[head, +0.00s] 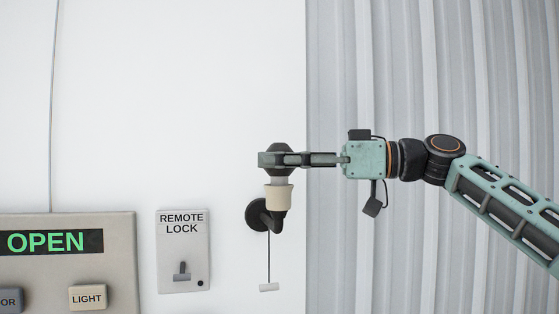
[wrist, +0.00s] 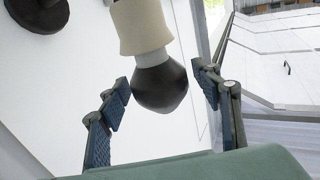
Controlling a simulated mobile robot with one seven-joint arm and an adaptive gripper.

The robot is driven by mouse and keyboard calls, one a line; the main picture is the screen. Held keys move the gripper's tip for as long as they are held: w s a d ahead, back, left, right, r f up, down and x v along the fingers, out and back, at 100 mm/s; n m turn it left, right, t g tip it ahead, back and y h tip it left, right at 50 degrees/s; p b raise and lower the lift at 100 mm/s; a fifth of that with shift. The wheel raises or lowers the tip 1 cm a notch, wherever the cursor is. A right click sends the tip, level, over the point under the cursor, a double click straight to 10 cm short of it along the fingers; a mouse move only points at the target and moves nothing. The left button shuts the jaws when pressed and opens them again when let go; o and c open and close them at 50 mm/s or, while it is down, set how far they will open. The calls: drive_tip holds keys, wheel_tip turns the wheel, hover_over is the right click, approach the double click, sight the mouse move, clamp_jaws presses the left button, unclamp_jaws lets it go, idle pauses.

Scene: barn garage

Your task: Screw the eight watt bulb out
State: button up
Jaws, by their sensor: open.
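The bulb (head: 279,181) sits upright in a cream socket (head: 278,197) on a black wall mount (head: 258,214). In the head view its dark upper part is largely covered by my gripper (head: 275,159). The wrist view shows the dark rounded bulb (wrist: 161,86) with a grey neck going into the cream socket (wrist: 141,26). My gripper (wrist: 165,97) is open, with one blue-padded finger on each side of the bulb. The left fingertip is very near the bulb; I cannot tell whether it touches. A gap shows on the right. No wattage marking is readable.
A pull cord with a small handle (head: 269,287) hangs below the lamp. A REMOTE LOCK switch plate (head: 183,250) and a control panel (head: 120,250) with OPEN and LIGHT are on the white wall to the left. Corrugated grey metal (head: 335,240) lies to the right.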

drive_tip(key=shift+f, duration=0.1)
drive_tip(key=shift+f+t+b, duration=0.1)
drive_tip(key=shift+t+b, duration=0.3)
drive_tip(key=shift+b, duration=0.2)
drive_tip(key=m+t+h+b, duration=0.1)
drive_tip(key=m+t+b, duration=0.1)
drive_tip(key=b, duration=0.1)
drive_tip(key=shift+t, duration=0.4)
drive_tip(key=m+t+h+b, duration=0.2)
drive_tip(key=m+t+b, duration=0.1)
drive_tip(key=b, duration=0.1)
drive_tip(key=shift+t, duration=0.3)
drive_tip(key=shift+m+t+h+b, duration=0.5)
drive_tip(key=shift+t+b, duration=0.1)
drive_tip(key=shift+b, duration=0.15)
drive_tip(key=shift+r, duration=0.2)
drive_tip(key=c, duration=0.8)
drive_tip(key=shift+c, duration=0.2)
